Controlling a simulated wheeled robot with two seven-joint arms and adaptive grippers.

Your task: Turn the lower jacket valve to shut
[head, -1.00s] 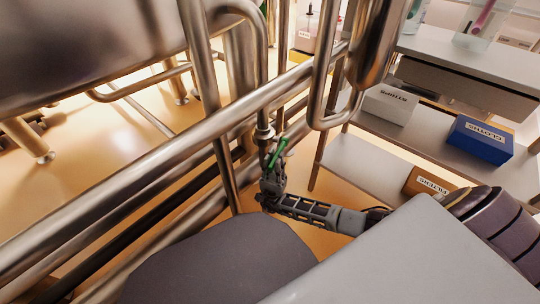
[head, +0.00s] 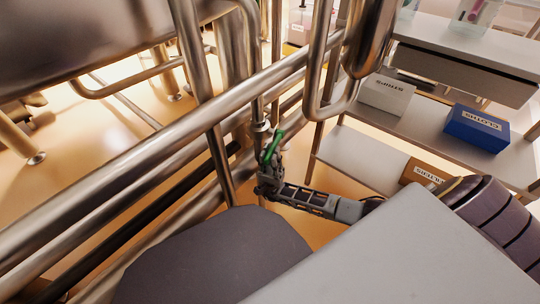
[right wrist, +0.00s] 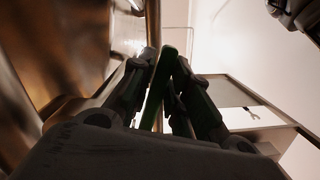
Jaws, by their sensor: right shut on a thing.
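The lower jacket valve shows by its green lever handle (head: 271,146), on a thin vertical pipe (head: 260,127) just behind the metal rails. The handle stands tilted, its top end leaning to the right in the head view. My right gripper (head: 269,164) is shut on the green handle, reaching it from the lower right. In the right wrist view the green handle (right wrist: 158,88) lies between the two fingers of my right gripper (right wrist: 163,66). The valve body is mostly hidden behind the gripper. My left gripper is not in view.
Thick metal rails (head: 150,150) run diagonally close to the gripper, and a bent pipe (head: 330,100) hangs to its right.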

